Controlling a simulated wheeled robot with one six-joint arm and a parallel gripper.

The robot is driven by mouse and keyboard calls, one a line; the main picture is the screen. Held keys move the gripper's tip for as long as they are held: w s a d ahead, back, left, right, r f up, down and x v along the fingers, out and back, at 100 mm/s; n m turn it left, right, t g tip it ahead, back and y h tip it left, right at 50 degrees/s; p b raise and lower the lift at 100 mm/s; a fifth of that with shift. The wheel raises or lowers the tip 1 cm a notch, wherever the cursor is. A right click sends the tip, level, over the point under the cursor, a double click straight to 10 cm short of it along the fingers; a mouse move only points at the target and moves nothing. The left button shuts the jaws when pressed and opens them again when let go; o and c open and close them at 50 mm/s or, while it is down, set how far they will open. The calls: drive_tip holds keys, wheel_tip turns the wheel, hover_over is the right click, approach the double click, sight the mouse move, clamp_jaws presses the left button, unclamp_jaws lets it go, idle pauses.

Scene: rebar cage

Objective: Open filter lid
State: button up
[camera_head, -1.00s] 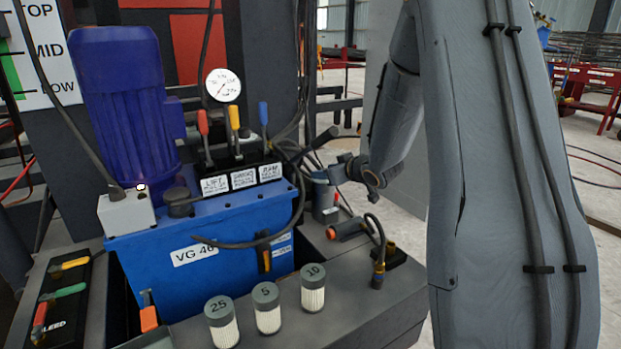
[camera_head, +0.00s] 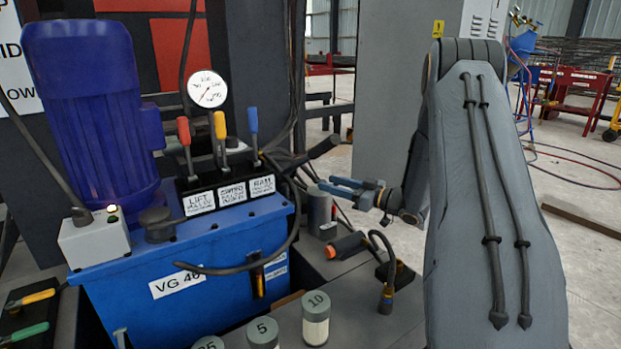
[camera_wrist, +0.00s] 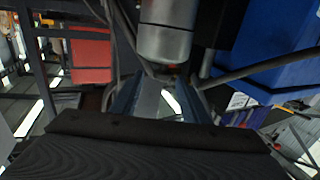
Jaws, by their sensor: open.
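A grey filter canister (camera_head: 319,215) stands at the back right corner of the blue tank, and the top of it is close to my fingertips. My gripper (camera_head: 338,187), with blue fingers, is open and empty at the canister's upper right side in the head view. In the wrist view a grey cylinder (camera_wrist: 165,42) with a small red mark, apparently the same canister, lies just beyond my open fingers (camera_wrist: 158,98). I cannot tell whether the fingers touch it.
The blue tank (camera_head: 215,250) carries a motor (camera_head: 85,105), a gauge (camera_head: 207,89) and several levers. A black bar (camera_head: 312,152) slants near the canister.

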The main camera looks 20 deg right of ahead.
sight(312, 186)
drive_tip(key=b+x, duration=0.2)
drive_tip(key=x, duration=0.4)
drive_tip(key=shift+a+f+b, duration=0.1)
drive_tip(key=shift+a+b, duration=0.2)
drive_tip(key=shift+a, duration=0.05)
drive_tip(key=shift+w+a, duration=0.3)
drive_tip(key=shift+w, duration=0.35)
clamp_jaws()
